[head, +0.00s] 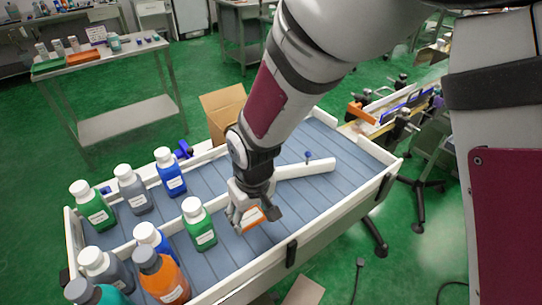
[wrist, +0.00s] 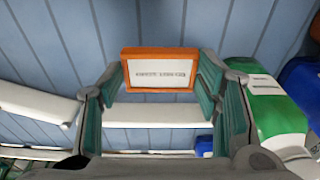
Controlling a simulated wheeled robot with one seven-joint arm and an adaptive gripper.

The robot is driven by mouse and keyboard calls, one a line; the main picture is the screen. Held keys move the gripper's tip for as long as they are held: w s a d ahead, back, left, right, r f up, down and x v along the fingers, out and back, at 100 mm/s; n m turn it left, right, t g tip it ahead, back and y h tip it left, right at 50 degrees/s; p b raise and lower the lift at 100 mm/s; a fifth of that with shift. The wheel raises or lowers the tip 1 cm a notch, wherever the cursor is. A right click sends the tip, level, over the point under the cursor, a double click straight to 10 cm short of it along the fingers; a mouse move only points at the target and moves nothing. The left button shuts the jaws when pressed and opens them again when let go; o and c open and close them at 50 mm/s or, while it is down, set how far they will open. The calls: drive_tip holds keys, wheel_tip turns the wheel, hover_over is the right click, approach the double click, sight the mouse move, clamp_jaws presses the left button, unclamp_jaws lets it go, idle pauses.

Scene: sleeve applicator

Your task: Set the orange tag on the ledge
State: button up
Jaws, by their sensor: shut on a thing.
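The orange tag (head: 253,217) is a small orange-framed plate with a white face and dark print. My gripper (head: 254,220) is shut on it, with one finger at each side. In the wrist view the tag (wrist: 160,70) sits between the two green finger pads of my gripper (wrist: 162,85), its print facing the camera. The tag is over the blue-grey slatted belt (head: 345,150), right of a green bottle; I cannot tell its height above the slats. No part is clearly marked as the ledge; a white side rail (head: 270,257) runs along the belt's near edge.
Several white-capped bottles stand at the belt's left; the nearest is green (head: 200,228), also in the wrist view (wrist: 275,112). An orange bottle (head: 160,276) stands nearer. A white angled bar (head: 305,168) crosses the belt behind my gripper. The belt's right part is clear.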

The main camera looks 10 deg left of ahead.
sight(252, 219)
drive_tip(key=shift+f, duration=2.1)
drive_tip(key=shift+f, duration=0.15)
drive_tip(key=o, duration=1.1)
drive_tip(key=shift+c, duration=0.2)
